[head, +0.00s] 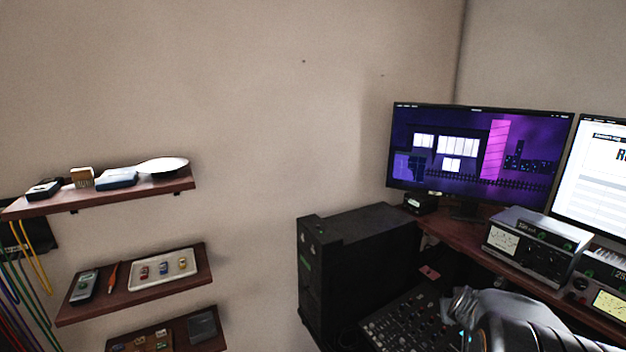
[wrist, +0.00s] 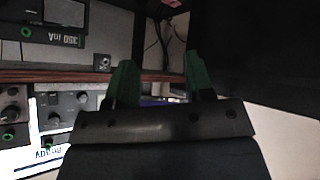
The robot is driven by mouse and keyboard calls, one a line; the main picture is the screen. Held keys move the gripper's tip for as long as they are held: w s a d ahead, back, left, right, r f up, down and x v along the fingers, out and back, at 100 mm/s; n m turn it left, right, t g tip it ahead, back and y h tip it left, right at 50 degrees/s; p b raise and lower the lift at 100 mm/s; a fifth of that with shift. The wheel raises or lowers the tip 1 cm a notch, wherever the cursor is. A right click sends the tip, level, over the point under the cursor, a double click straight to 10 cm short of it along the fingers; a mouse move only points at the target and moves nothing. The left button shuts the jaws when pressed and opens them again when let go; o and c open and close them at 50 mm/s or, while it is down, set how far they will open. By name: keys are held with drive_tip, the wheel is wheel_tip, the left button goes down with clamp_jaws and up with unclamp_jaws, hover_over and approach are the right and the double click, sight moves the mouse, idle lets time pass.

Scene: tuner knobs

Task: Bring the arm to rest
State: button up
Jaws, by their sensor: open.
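My gripper shows in the wrist view (wrist: 160,80), with two green fingers standing apart and nothing between them. In the head view my grey arm is at the lower right, in front of the desk (head: 462,236); the fingers cannot be made out there. In the wrist view the fingers point toward a pale wall and dark cables, with the desk edge (wrist: 60,76) behind them.
Monitors (head: 480,155) and a silver tuner unit (head: 535,246) stand on the desk. A black cabinet (head: 355,250) and a mixer panel (head: 408,325) are near my arm. Wall shelves (head: 140,290) hold small items at left. The wall between is bare.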

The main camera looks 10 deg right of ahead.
drive_tip(key=s+a+r+n+g+y, duration=0.1)
drive_tip(key=s+a+y, duration=0.1)
drive_tip(key=a, duration=0.7)
drive_tip(key=s+a+r+n+y, duration=0.2)
drive_tip(key=s+a, duration=0.1)
drive_tip(key=a, duration=0.7)
drive_tip(key=s+a+r+n+g+y, duration=0.1)
drive_tip(key=s+a+r+y, duration=0.1)
drive_tip(key=a, duration=0.8)
drive_tip(key=shift+s+g, duration=0.3)
drive_tip(key=shift+s, duration=0.55)
drive_tip(key=shift+a, duration=0.1)
drive_tip(key=shift+c, duration=0.4)
